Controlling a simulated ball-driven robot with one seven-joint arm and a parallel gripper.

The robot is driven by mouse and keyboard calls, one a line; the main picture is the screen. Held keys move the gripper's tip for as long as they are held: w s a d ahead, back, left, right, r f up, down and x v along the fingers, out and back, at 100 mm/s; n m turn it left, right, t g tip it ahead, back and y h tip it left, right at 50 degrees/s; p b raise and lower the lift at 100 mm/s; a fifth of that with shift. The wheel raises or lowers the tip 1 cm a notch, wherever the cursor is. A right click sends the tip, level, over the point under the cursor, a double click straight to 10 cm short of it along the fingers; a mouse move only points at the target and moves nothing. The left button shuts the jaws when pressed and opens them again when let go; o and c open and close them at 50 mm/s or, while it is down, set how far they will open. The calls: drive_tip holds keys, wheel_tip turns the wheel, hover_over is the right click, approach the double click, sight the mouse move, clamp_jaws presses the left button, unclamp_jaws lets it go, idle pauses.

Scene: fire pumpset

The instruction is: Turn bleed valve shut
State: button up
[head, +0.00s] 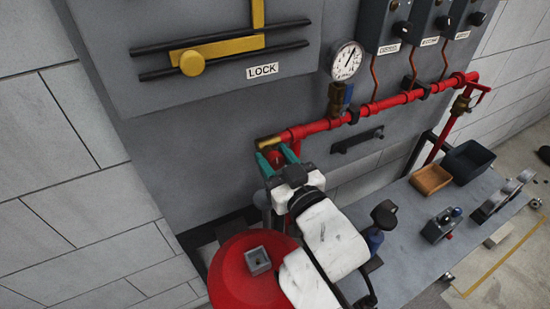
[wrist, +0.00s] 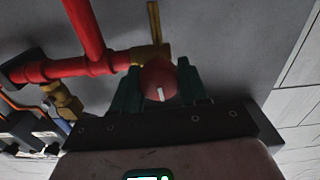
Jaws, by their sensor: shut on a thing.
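The bleed valve's round red knob (wrist: 158,76) with a white pointer mark sits on a brass body (wrist: 148,53) at the end of the red pipe in the wrist view. My gripper (wrist: 159,84) has its two green fingers on either side of the knob, shut on it. In the head view my gripper (head: 277,158) reaches up to the left end of the red pipe (head: 310,131), just below the brass fitting (head: 268,142). The knob is mostly hidden there between the fingers. The white mark points roughly along the fingers in the wrist view.
A pressure gauge (head: 347,61) with a brass valve below it stands on the pipe. Grey switch boxes (head: 387,25) hang at upper right. A bench (head: 405,225) with an orange tray (head: 430,179) is at right.

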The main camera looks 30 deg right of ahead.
drive_tip(key=shift+c, duration=0.9)
drive_tip(key=shift+m+b, duration=0.35)
drive_tip(key=shift+m, duration=0.15)
drive_tip(key=o, duration=1)
drive_tip(key=shift+s, duration=0.1)
drive_tip(key=s+b, duration=0.2)
drive_tip(key=s, duration=0.8)
drive_tip(key=shift+s, duration=0.3)
